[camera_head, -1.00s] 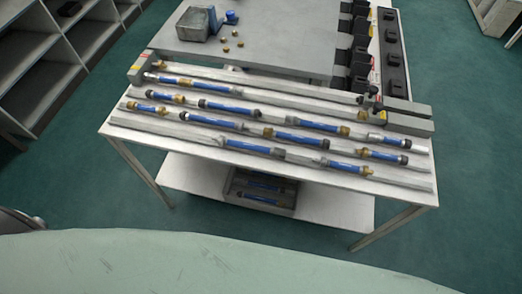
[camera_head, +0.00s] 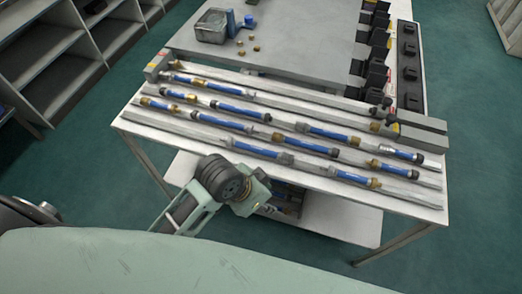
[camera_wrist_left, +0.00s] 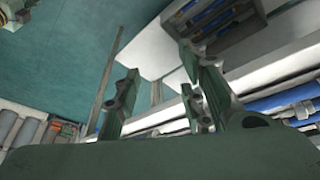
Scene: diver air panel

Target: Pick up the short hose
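Several blue hoses with brass or dark end fittings lie in rows on the rack of the white table. Shorter-looking ones include a hose at the left (camera_head: 179,95), one at the right end (camera_head: 398,152) and one in the front row (camera_head: 392,169); I cannot tell which is the task's short hose. My left gripper (camera_head: 258,190) is at the table's front edge, below the front row and touching no hose that I can see. In the left wrist view its green fingers (camera_wrist_left: 160,90) stand apart with nothing between them. My right gripper is not in view.
A bin (camera_wrist_left: 240,22) with more blue hoses sits on the lower shelf, partly behind my left gripper in the head view. A grey box (camera_head: 211,26) and small brass pieces are on the grey bench behind. Black holders (camera_head: 367,50) line its right side.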

